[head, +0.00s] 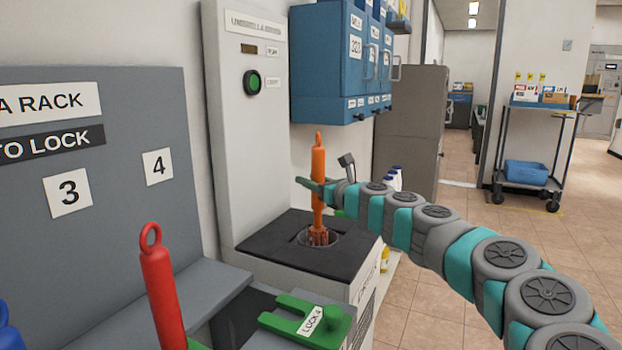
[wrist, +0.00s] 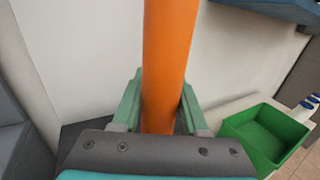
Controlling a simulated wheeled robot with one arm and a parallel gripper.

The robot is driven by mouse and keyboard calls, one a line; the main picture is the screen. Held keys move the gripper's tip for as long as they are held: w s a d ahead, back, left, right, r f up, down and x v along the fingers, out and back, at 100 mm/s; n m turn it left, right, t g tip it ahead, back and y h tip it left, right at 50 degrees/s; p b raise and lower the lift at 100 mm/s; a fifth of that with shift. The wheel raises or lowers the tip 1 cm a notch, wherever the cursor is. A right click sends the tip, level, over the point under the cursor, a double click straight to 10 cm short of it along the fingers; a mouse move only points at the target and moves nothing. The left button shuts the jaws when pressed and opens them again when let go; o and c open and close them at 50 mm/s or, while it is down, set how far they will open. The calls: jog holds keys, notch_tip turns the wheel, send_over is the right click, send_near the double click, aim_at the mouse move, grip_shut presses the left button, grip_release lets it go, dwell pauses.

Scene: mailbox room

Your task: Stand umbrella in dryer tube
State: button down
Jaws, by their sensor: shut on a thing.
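The orange umbrella (head: 318,178) is upright, with its loop handle at the top. Its lower end is at the round opening of the dryer tube (head: 330,240), in the dark top of the umbrella dryer (head: 246,150). How deep the tip reaches is hidden. My gripper (head: 316,184) is shut on the umbrella's shaft, coming in from the right. In the wrist view the orange shaft (wrist: 168,60) stands between the green fingers of my gripper (wrist: 160,110).
A grey rack (head: 110,130) with a red umbrella (head: 163,290) and a green lock piece (head: 305,322) stands at left. Blue wall boxes (head: 330,60) hang above right of the dryer. A green bin (wrist: 265,135) shows in the wrist view. Floor at right is clear before a cart (head: 540,150).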

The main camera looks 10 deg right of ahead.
jog(key=shift+f, duration=0.25)
jog(key=shift+c, duration=1.8)
grip_release()
jog(key=v, duration=0.7)
jog(key=shift+s+d, duration=0.15)
jog(key=shift+s, duration=0.2)
